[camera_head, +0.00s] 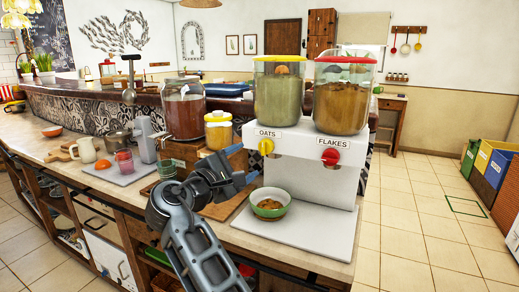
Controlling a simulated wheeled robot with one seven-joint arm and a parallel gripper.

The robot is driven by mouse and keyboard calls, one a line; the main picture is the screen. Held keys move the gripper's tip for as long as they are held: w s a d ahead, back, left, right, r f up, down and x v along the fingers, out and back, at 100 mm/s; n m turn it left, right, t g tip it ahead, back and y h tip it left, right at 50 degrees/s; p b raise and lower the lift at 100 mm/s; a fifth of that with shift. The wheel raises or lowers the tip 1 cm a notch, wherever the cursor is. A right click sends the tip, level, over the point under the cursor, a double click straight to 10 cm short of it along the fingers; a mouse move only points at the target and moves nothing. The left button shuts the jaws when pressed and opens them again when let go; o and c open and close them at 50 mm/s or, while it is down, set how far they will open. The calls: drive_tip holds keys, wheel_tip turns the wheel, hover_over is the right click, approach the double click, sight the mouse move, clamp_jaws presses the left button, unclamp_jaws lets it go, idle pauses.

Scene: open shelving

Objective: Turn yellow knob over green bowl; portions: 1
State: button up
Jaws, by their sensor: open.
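The yellow knob (266,146) is on the front of the white dispenser (300,185), under the label OATS and the clear bin of pale oats (279,92). The green bowl (270,204) stands upright on the pale base board below the yellow knob, with brown food inside. A red knob (330,157) is to the right, under the label FLAKES and the bin of brown flakes (343,100). My gripper (251,162) is open and empty, its blue fingers pointing right, just left of and slightly below the yellow knob. It appears apart from the knob.
A yellow-lidded jar (218,130) and a large jar (183,108) stand behind my gripper on the counter. A red glass (124,161), a white pitcher (86,149) and a grey grinder (146,140) are at left. The base board's front (305,238) is clear.

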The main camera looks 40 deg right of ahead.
sight(261, 149)
drive_tip(key=shift+r+p+x, duration=0.15)
drive_tip(key=shift+p+x, duration=0.2)
drive_tip(key=shift+x, duration=1.6)
drive_tip(key=shift+r+p+x, duration=0.15)
drive_tip(key=shift+p+x, duration=0.2)
drive_tip(key=shift+x, duration=1.6)
drive_tip(key=c, duration=1.1)
